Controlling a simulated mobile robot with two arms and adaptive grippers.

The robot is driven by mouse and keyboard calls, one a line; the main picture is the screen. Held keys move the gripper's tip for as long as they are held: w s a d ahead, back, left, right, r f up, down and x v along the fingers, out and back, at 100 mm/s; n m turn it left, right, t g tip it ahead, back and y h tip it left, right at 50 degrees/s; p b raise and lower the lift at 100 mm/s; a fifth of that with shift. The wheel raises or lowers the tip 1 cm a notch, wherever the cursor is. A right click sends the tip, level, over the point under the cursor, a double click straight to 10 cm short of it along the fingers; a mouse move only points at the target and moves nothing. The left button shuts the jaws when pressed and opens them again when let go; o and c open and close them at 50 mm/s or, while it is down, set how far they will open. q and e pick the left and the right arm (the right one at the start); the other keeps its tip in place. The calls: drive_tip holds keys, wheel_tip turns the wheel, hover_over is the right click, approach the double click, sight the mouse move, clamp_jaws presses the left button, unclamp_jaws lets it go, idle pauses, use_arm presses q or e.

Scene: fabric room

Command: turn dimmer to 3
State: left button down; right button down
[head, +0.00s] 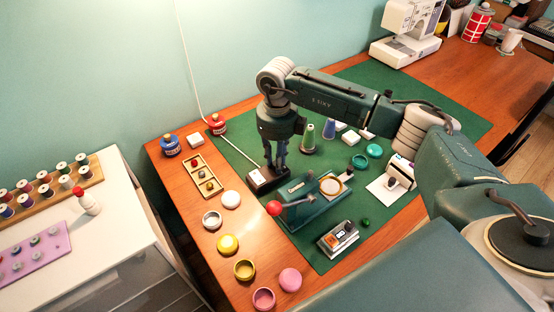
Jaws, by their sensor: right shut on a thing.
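The dimmer (257,187) is a small dark box with a pale label, on the green mat near its left edge. A white cord runs from the wall down toward it. My right gripper (275,168) points straight down over the dimmer, shut with its fingertips at the box's top. It grips the dimmer's knob, which the fingers hide. I cannot read the dial setting. My left gripper is not in view.
A green press with a red ball handle (274,208) stands close in front of the dimmer. A wooden tray (203,176) and several small round tins lie to the left.

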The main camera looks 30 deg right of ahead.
drive_tip(key=shift+m, duration=0.5)
drive_tip(key=c, duration=1.5)
unclamp_jaws()
wheel_tip(320, 180, up, 12)
drive_tip(key=shift+r, duration=0.1)
